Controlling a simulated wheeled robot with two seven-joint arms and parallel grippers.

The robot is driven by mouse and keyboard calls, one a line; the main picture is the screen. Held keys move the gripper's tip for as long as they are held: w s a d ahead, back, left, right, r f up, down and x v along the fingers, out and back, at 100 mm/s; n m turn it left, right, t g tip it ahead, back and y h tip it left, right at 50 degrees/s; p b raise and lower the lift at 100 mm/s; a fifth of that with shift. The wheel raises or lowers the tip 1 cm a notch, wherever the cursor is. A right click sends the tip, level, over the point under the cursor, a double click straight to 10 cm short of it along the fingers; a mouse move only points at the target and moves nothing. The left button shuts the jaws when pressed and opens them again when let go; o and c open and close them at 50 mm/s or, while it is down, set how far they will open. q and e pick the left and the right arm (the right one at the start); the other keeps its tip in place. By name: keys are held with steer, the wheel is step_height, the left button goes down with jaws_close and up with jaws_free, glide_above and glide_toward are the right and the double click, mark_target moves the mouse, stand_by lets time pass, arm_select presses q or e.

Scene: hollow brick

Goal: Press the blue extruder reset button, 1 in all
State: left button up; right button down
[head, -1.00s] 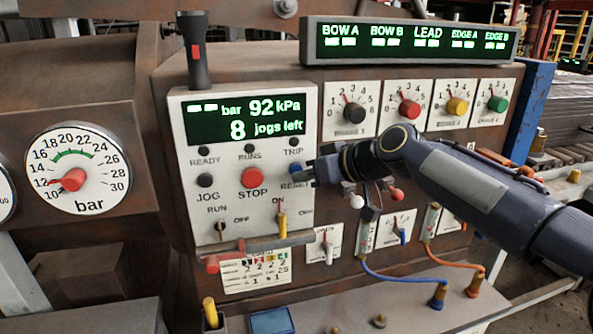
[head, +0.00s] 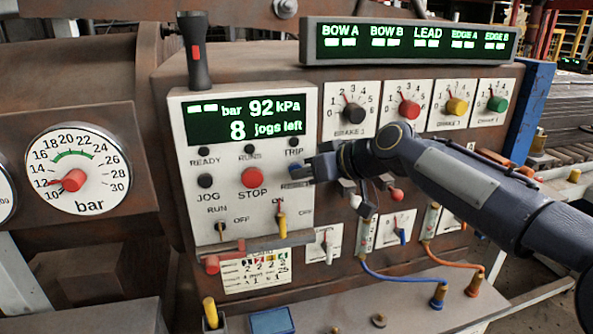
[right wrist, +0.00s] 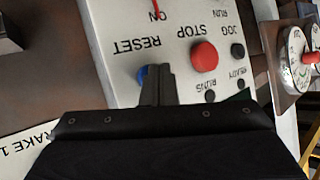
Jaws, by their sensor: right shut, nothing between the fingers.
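The blue RESET button (right wrist: 142,77) sits on the white control panel (head: 240,218). In the right wrist view its blue edge shows beside my right gripper's fingertips (right wrist: 158,68), and the rest is behind them. I cannot tell whether the tips touch the button. The display (head: 249,119) reads 92 kPa and 8 jogs left. My left gripper is not in view.
The red STOP button (head: 251,178) and black JOG button (head: 205,180) are left of my right gripper. A yellow-handled switch (head: 282,222) sits below. Brake dials, such as the black one (head: 353,113), are at upper right.

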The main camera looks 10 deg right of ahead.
steer(key=shift+w, duration=0.2)
steer(key=shift+s, duration=0.1)
stand_by(0.4)
steer(key=shift+s+b, duration=0.6)
steer(key=shift+s, duration=0.15)
steer(key=s+b, duration=0.2)
steer(key=s, duration=0.3)
steer(key=shift+d+b, duration=0.15)
steer(key=shift+b, duration=0.25)
